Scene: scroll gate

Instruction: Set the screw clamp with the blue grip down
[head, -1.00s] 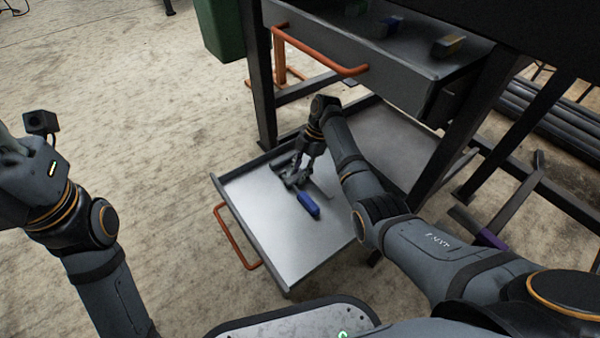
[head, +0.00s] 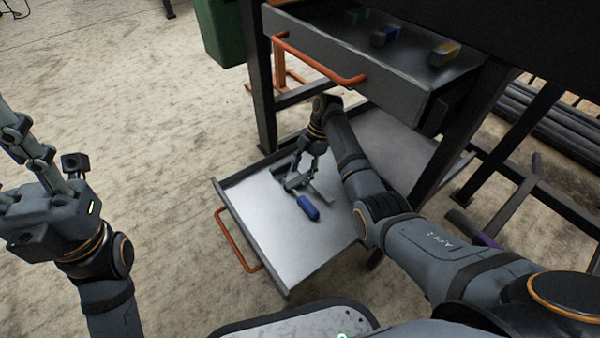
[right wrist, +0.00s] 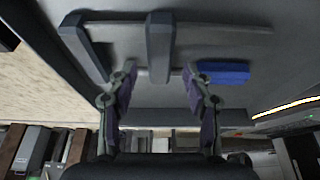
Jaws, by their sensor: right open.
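The screw clamp with the blue grip (head: 308,207) lies on the metal floor of the pulled-out lower drawer (head: 285,250). In the right wrist view its blue grip (right wrist: 222,72) is right of the fingers, and its dark bar and jaws (right wrist: 160,45) lie beyond the fingertips. My right gripper (head: 297,184) is open low over the clamp; its fingertips (right wrist: 160,70) stand either side of the clamp's middle jaw. Whether they touch it is unclear. My left gripper (head: 25,145) is raised at the far left, away from the drawer; its fingertips are not clear.
A green bin (head: 220,35) stands behind. Bench legs frame the right arm. Floor at left is clear.

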